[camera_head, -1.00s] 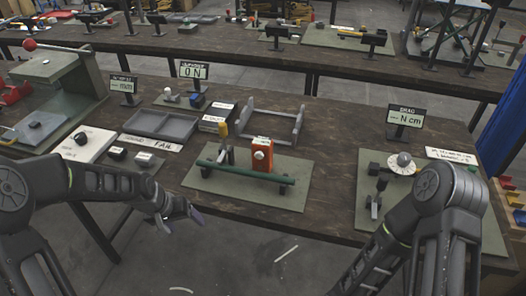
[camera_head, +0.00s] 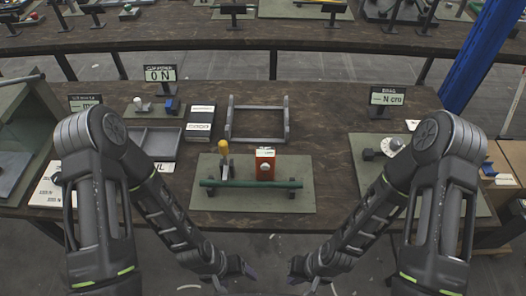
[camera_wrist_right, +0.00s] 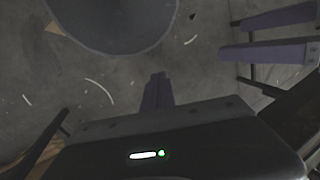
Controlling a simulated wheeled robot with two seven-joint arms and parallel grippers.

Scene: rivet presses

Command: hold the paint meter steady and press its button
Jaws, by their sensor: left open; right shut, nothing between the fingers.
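A red-orange box (camera_head: 265,163) with a round pale button on its front, which looks like the paint meter, stands on a grey-green mat (camera_head: 222,201). A green bar (camera_head: 230,183) runs across in front of its foot. My left gripper (camera_head: 246,268) is open and empty, low in front of the table edge. My right gripper (camera_head: 297,268) is shut and empty, to its right, also short of the table. In the right wrist view its closed purple fingers (camera_wrist_right: 157,92) point over the floor; my left gripper's parted fingers (camera_wrist_right: 270,35) show at upper right. Neither gripper touches the box.
A yellow-handled tool (camera_head: 224,151) stands left of the box. A grey frame (camera_head: 257,138) lies behind it. A display reading 0 N (camera_head: 160,74) and a grey tray (camera_head: 152,143) are at left. Another display (camera_head: 386,96) is at right.

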